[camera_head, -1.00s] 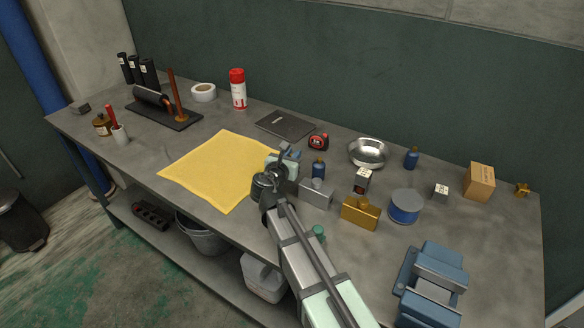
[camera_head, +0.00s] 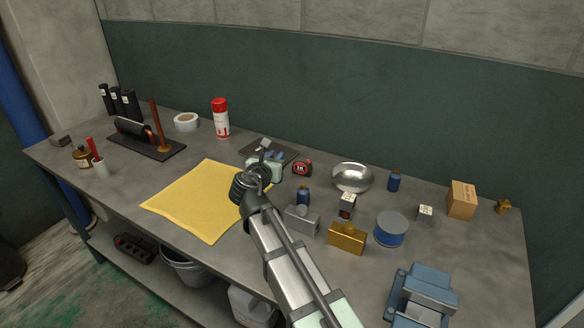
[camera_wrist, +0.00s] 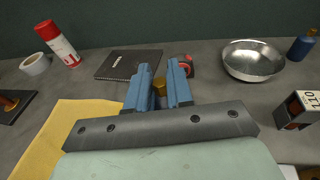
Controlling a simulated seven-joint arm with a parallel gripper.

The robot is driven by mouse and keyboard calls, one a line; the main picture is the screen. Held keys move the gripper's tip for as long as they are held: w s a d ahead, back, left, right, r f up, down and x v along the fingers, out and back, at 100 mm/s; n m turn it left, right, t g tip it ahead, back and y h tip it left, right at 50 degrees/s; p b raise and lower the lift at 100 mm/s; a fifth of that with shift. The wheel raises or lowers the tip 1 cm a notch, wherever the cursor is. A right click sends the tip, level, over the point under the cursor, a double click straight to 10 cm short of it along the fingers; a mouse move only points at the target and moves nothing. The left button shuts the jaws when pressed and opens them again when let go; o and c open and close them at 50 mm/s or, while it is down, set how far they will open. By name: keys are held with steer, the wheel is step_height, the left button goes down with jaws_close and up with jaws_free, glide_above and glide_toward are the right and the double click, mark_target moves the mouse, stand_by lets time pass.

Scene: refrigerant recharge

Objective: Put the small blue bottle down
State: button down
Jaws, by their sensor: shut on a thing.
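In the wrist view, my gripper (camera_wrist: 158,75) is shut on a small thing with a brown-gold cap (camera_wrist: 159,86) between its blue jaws. The cap resembles those of the blue bottles, so I take it for the small blue bottle; its body is hidden. In the head view, my gripper (camera_head: 266,160) is in front of the notebook, by the right side of the yellow cloth (camera_head: 200,205); the held thing is hidden there.
The notebook (camera_wrist: 128,63), tape measure (camera_head: 302,168) and metal bowl (camera_head: 352,177) lie beyond my gripper. A silver box (camera_head: 301,219), brass box (camera_head: 347,238), numbered cube (camera_head: 347,206) and blue tin (camera_head: 391,229) crowd the right. The cloth is bare.

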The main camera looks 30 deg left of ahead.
steer(key=shift+r, duration=0.35)
steer(key=w+d+r+m+h, duration=0.1)
steer(key=w+d+m+h, duration=0.1)
steer(key=w+d, duration=0.55)
steer(key=w+d+r+m+h, duration=0.15)
steer(key=w+d, duration=0.35)
steer(key=d, duration=0.6)
steer(key=w+d+r+m+h, duration=0.1)
steer(key=w+d+h, duration=0.2)
steer(key=w+d, duration=0.5)
steer(key=w+d+r+m+g+h, duration=0.1)
steer(key=d+r+m+h, duration=0.15)
steer(key=d, duration=1.15)
steer(key=w+d+r+m+g+h, duration=0.1)
steer(key=d+r+m+h, duration=0.15)
steer(key=d, duration=1.05)
steer(key=shift+n+g, duration=0.25)
steer(key=shift+g, duration=0.05)
steer(key=shift+s+d+f, duration=0.15)
steer(key=shift+f, duration=2.55)
steer(key=shift+s+d+f, duration=0.1)
steer(key=shift+d+f, duration=0.05)
steer(key=shift+f, duration=2.5)
steer(key=shift+f, duration=0.1)
